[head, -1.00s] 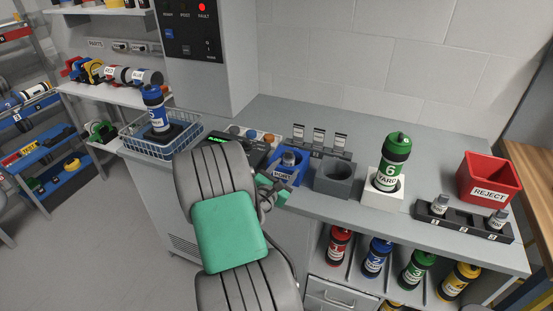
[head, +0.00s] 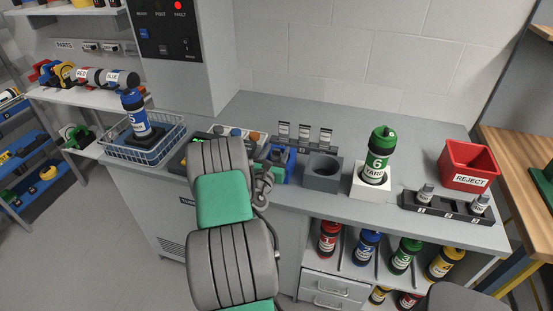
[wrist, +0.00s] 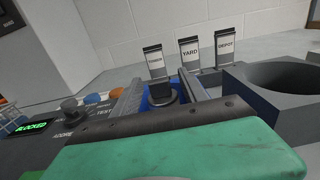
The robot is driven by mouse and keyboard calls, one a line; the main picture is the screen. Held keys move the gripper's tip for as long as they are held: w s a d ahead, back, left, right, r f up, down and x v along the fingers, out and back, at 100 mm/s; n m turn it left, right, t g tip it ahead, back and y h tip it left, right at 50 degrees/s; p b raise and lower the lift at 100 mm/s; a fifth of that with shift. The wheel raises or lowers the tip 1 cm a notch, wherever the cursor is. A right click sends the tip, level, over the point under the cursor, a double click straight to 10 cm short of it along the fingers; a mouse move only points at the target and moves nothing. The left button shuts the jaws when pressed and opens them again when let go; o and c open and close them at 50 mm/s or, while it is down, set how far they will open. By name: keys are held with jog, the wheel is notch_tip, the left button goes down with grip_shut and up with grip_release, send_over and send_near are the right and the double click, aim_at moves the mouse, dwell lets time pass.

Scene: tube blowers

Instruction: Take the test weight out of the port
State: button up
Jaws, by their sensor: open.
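A small dark capped cylinder (wrist: 163,95) stands in a blue holder (wrist: 147,105) in the wrist view; I take it for the test weight, but its label is hidden. In the head view the blue holder (head: 290,166) is partly covered by my arm. My gripper (wrist: 160,90) is open, with its grey fingers on either side of the cylinder; whether they touch it I cannot tell. The grey block with a round socket (head: 323,172) stands right of the blue holder; its socket looks dark and empty.
Three label cards (wrist: 190,52) stand behind the holder. A control panel display (wrist: 32,127) reads BLOCKED at the left. A green canister (head: 380,150) on a white stand, a black rack (head: 447,208) with two small canisters and a red REJECT bin (head: 468,166) stand to the right.

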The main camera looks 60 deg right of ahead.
jog(key=shift+c, duration=0.3)
grip_shut()
dwell(0.4)
